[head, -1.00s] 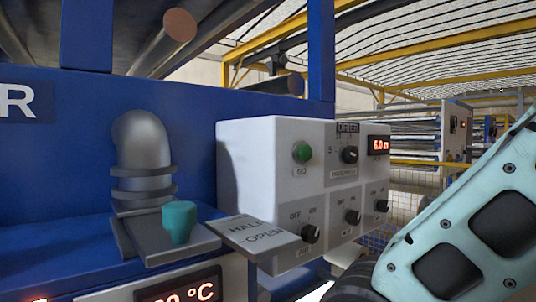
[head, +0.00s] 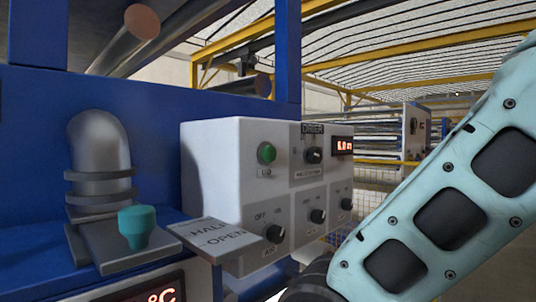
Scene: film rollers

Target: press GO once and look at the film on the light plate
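The green GO button (head: 267,153) is on the front of a white control box (head: 210,165) on the blue machine. A small GO label (head: 265,172) sits under it. To its right is a DRIER knob (head: 314,155) and a red lit display (head: 343,145). The light plate and the film are not recognisable in this view. My gripper is outside the view; only my pale teal arm shows at the right, in front of the box's lower right side.
A grey elbow pipe (head: 98,150) and a teal knob (head: 137,225) stand left of the box. A HALF OPEN plate (head: 218,238) juts out below it. Several black knobs line its lower front. Yellow frames and racks (head: 385,140) stand behind.

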